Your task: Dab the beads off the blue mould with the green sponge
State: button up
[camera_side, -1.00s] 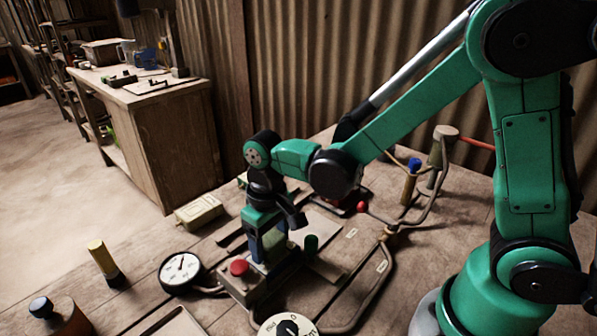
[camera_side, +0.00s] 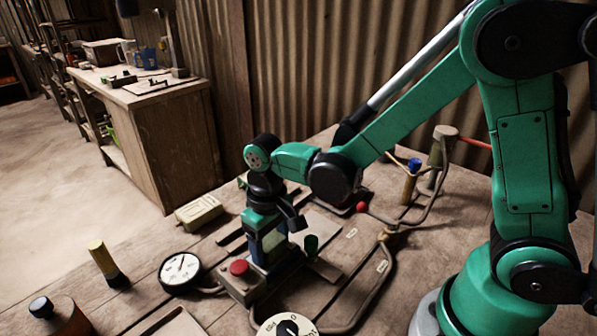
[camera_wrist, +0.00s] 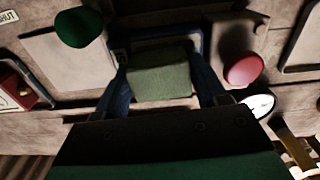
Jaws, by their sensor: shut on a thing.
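My gripper (camera_wrist: 160,82) is shut on the green sponge (camera_wrist: 160,76), which sits between the two blue fingers. In the side view my gripper (camera_side: 265,250) points down over the press area, and the sponge (camera_side: 273,240) shows partly between the fingers. A blue rim that looks like the blue mould (camera_wrist: 199,40) shows just beyond the sponge in the wrist view. The sponge and fingers hide much of the mould. I cannot tell whether the sponge touches it. No beads can be made out.
A red button (camera_side: 239,267) stands close beside my gripper, with a gauge (camera_side: 180,270) farther left. A dark green knob (camera_side: 311,244) is close on the right. Hoses (camera_side: 372,290) run along the bench. A yellow-topped cylinder (camera_side: 103,259) stands at the left.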

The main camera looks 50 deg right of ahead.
jog(key=shift+r, duration=0.1)
jog(key=shift+r, duration=3.4)
jog(key=shift+f, duration=0.1)
jog(key=shift+a+f, duration=0.15)
jog(key=shift+f, duration=0.8)
jog(key=shift+a+f, duration=0.2)
jog(key=shift+f, duration=0.8)
jog(key=shift+a+f, duration=0.15)
jog(key=shift+f, duration=0.8)
jog(key=shift+f, duration=0.2)
jog(key=shift+r, duration=0.1)
jog(key=shift+r, duration=3.45)
